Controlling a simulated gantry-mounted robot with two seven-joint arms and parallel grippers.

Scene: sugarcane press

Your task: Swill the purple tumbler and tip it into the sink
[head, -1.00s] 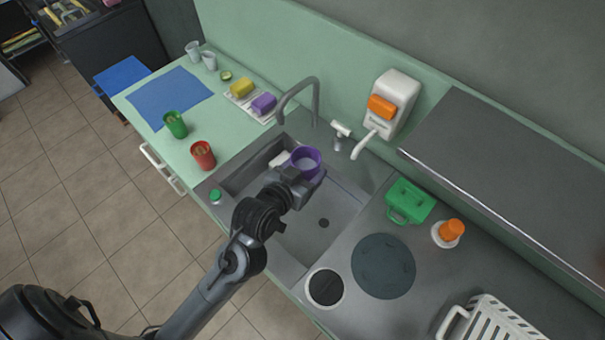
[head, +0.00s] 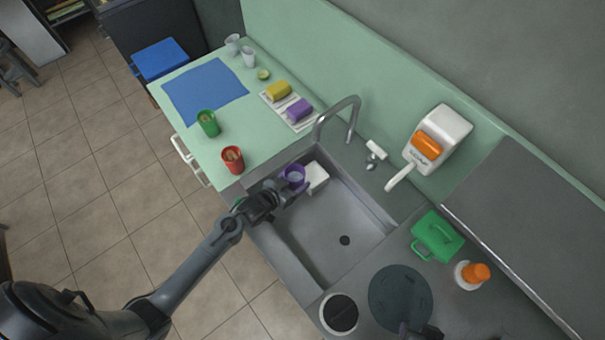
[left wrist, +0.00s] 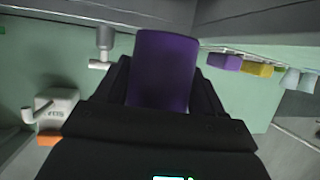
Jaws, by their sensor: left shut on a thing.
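The purple tumbler (head: 293,175) is in my left gripper (head: 287,187), over the left end of the grey sink (head: 330,222). In the left wrist view the tumbler (left wrist: 165,70) stands between the two dark fingers, which are shut on it.
A white block (head: 316,177) is beside the tumbler at the sink's left end. The tap (head: 338,118) arches behind. A red cup (head: 232,160) and green cup (head: 208,123) stand on the left counter. A soap dispenser (head: 438,138) hangs on the wall. The sink's middle is clear.

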